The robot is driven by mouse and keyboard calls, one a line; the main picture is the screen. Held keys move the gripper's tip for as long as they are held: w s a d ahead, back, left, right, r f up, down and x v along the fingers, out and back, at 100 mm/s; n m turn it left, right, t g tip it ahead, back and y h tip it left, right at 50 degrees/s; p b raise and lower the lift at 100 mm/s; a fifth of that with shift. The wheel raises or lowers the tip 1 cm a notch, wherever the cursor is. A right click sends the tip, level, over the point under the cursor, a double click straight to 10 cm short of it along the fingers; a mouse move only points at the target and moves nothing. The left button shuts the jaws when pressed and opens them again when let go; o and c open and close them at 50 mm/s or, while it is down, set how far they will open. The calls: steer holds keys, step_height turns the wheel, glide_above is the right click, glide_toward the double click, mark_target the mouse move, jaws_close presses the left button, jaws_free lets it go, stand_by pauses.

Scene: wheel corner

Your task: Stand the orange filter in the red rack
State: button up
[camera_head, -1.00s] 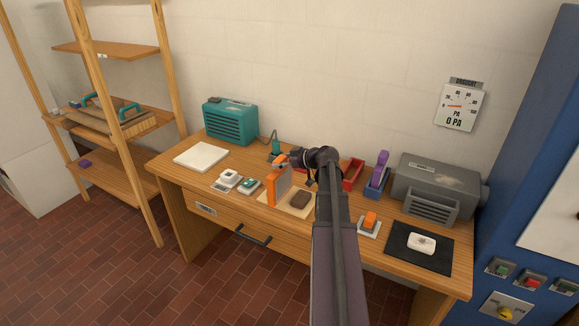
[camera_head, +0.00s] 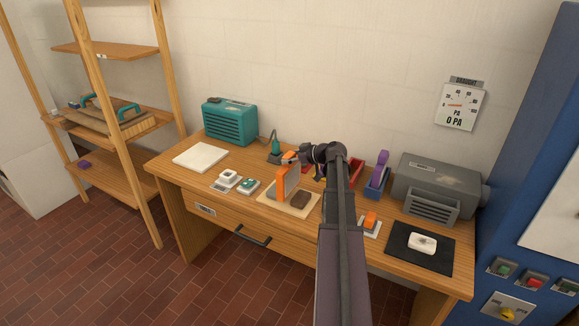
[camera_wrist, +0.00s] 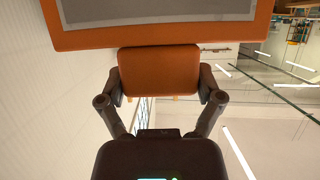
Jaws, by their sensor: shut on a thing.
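The orange filter (camera_head: 281,186) is upright above the desk, over a tan board; a gap below it is hard to judge. My gripper (camera_head: 292,158) is shut on its top. In the wrist view, the fingers of my gripper (camera_wrist: 162,84) close on the sides of an orange tab, with the filter's orange frame (camera_wrist: 160,39) and grey panel beyond it. The red rack (camera_head: 356,170) stands at the back of the desk, right of the filter. My arm hides its left part, so I cannot see inside it fully.
A blue rack (camera_head: 376,187) with a purple filter (camera_head: 381,168) stands just right of the red rack. A brown block (camera_head: 300,199) lies on the tan board (camera_head: 272,198). A grey machine (camera_head: 435,185) and teal box (camera_head: 229,122) flank the back. A small lamp-like tool (camera_head: 275,148) stands behind.

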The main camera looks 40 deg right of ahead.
mark_target(292, 164)
steer(key=shift+a+f+b, duration=0.15)
steer(key=shift+f+b, duration=0.9)
steer(key=shift+f, duration=0.5)
steer(key=o, duration=1.1)
steer(key=shift+c, duration=0.2)
steer(key=shift+r, duration=0.25)
steer(key=p+v, duration=0.4)
steer(key=v, duration=0.8)
steer(key=shift+p, duration=0.35)
steer(key=shift+f, duration=0.1)
